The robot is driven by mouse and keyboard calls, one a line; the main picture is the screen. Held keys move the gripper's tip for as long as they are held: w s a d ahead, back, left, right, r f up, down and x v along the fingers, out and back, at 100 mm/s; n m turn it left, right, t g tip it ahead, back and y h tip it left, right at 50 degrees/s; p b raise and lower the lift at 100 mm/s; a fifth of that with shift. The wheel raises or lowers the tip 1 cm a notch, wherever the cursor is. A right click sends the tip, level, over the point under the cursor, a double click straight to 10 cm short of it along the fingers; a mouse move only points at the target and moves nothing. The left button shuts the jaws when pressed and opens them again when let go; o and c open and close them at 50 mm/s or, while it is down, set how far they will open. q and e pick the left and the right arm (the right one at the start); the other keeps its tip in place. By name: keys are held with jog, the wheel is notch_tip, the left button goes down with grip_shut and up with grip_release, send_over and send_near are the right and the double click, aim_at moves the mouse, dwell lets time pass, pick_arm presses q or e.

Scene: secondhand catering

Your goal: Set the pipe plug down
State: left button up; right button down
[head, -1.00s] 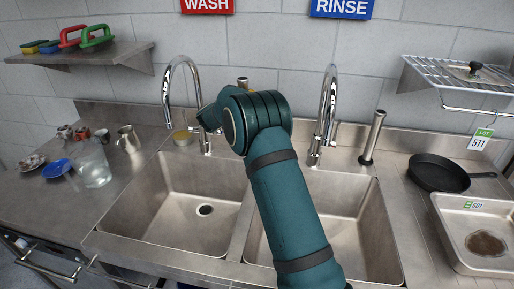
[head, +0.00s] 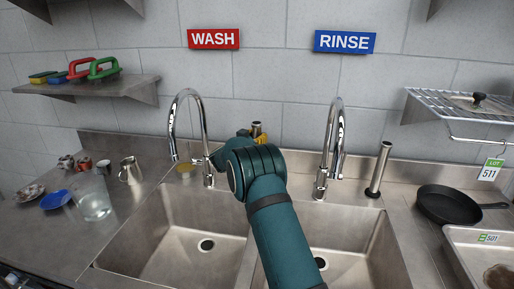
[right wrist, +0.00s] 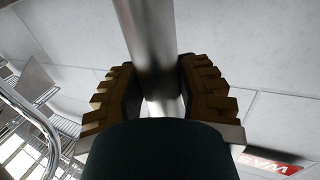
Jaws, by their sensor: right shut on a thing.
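My right gripper (right wrist: 158,92) is shut on a steel pipe plug (right wrist: 150,40), with a ribbed brown finger on each side of the tube. In the head view my right arm covers most of the gripper. Only the top of the held pipe plug (head: 257,128) shows, behind the wrist and between the two taps. Its lower end is hidden, so I cannot tell whether it touches anything. A similar steel pipe (head: 380,170) stands upright on the back ledge, right of the right tap. My left gripper is not in view.
The left basin (head: 180,245) and right basin (head: 350,265) lie in front of the left tap (head: 205,140) and right tap (head: 332,140). A black pan (head: 447,204) and tray (head: 455,245) are at right. A jug (head: 131,171) and clear container (head: 93,200) are at left.

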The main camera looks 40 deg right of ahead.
jog(key=shift+f, duration=1.55)
jog(key=shift+f, duration=0.2)
jog(key=c, duration=0.6)
grip_release()
jog(key=v, duration=1.2)
jog(key=shift+r, duration=0.15)
